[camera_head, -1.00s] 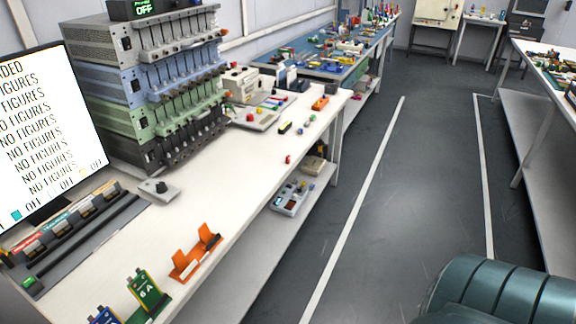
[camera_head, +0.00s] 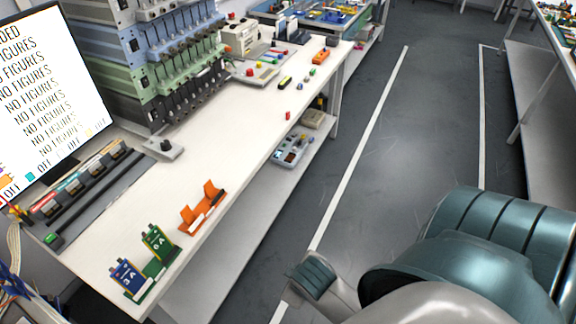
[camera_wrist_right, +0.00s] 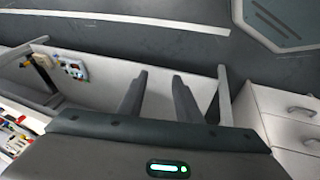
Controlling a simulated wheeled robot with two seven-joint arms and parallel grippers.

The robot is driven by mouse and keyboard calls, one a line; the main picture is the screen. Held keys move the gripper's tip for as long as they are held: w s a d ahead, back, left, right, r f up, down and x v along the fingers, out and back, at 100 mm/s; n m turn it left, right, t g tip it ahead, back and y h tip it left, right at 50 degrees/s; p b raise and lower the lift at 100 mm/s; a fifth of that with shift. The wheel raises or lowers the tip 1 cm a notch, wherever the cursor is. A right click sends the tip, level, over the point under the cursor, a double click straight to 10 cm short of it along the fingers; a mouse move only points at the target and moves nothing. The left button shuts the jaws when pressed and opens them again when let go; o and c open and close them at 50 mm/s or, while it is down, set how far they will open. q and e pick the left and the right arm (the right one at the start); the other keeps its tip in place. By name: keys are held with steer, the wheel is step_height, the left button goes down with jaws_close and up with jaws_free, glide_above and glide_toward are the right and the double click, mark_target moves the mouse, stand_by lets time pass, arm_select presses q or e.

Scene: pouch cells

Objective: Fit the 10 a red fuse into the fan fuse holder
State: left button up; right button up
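A small red piece (camera_head: 288,115) lies near the right edge of the white bench (camera_head: 235,135) in the head view; it is too small to tell whether it is the 10 A fuse. A green stand (camera_head: 152,284) at the bench's near end holds a blue piece (camera_head: 123,276) marked 3 A and a green piece (camera_head: 155,242) marked 6 A. I cannot tell which thing is the fan fuse holder. My right gripper (camera_wrist_right: 160,76) is open and empty in the right wrist view, its fingers apart, with the floor and bench shelf beyond. My left gripper is not in view.
An orange bracket (camera_head: 202,208) sits at the bench's front edge. A grey knob box (camera_head: 164,148), a monitor (camera_head: 50,95) and stacked instruments (camera_head: 175,65) line the back. Small coloured pieces lie farther along. The aisle floor (camera_head: 420,130) is clear.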

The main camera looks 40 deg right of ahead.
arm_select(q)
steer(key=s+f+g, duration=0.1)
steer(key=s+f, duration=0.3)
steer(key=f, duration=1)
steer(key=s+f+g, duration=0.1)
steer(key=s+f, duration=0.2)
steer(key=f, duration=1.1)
arm_select(e)
steer(key=w+d+r+n+h, duration=0.2)
steer(key=w+d+n+h, duration=0.25)
steer(key=w+d, duration=0.75)
steer(key=w+d+r+n+h, duration=0.2)
steer(key=w+d+n+h, duration=0.25)
steer(key=w+d, duration=0.8)
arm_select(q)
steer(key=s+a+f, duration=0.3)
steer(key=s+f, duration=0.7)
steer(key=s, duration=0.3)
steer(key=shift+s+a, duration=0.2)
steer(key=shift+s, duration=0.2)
arm_select(e)
steer(key=w+r+n+h, duration=0.1)
steer(key=w+r+n, duration=0.3)
steer(key=w, duration=0.5)
steer(key=w+r+n, duration=0.5)
steer(key=w+n, duration=0.1)
steer(key=w, duration=0.4)
steer(key=shift+r+t+h, duration=0.2)
steer(key=shift+t+h, duration=0.2)
